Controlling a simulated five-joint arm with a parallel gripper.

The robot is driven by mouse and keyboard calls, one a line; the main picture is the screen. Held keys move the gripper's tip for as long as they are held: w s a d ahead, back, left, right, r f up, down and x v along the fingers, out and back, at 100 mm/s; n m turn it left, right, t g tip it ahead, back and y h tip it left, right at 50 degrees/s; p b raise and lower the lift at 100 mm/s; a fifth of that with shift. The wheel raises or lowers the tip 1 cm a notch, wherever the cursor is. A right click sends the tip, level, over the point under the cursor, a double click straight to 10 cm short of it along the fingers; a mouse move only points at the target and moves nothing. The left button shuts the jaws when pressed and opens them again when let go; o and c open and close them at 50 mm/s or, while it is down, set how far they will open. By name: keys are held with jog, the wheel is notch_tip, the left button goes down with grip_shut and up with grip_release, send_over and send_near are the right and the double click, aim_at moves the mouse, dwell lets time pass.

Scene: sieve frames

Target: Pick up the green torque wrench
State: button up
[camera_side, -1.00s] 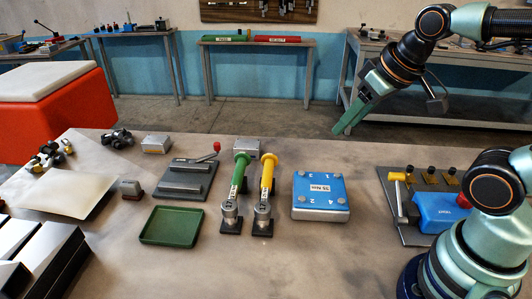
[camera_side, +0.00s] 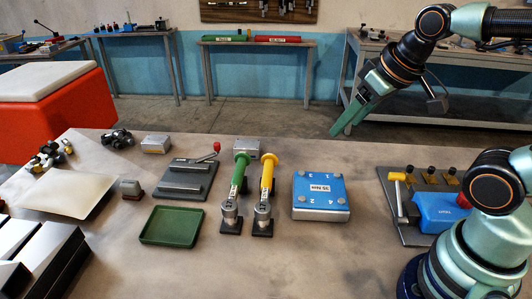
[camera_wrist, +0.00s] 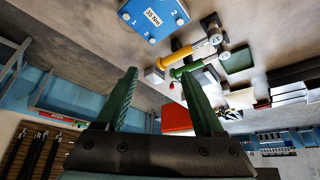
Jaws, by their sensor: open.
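The green torque wrench (camera_side: 239,178) stands tilted on the bench in the side view, its head low on a small dark stand and its green handle pointing up and back. A yellow torque wrench (camera_side: 266,180) stands close on its right. In the wrist view the green wrench (camera_wrist: 190,68) and the yellow wrench (camera_wrist: 182,53) show beyond my fingers. My gripper (camera_side: 349,130) is open and empty, raised to the right of and behind the wrenches, well apart from them. In the wrist view its two fingers (camera_wrist: 162,95) are spread.
A blue-topped block (camera_side: 320,192) sits right of the wrenches. A green tray (camera_side: 172,226) and a grey fixture with a red-knobbed lever (camera_side: 188,178) lie left. A grey box (camera_side: 246,146) stands behind the handles. A blue clamp fixture (camera_side: 443,210) is at right. The front middle is clear.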

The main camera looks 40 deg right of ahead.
jog(key=m+g, duration=0.6)
jog(key=m, duration=0.3)
send_over(236, 179)
notch_tip(236, 179, down, 10)
notch_tip(236, 179, down, 12)
jog(key=shift+d+r, duration=0.1)
jog(key=shift+r, duration=0.05)
jog(key=shift+c, duration=0.3)
grip_shut()
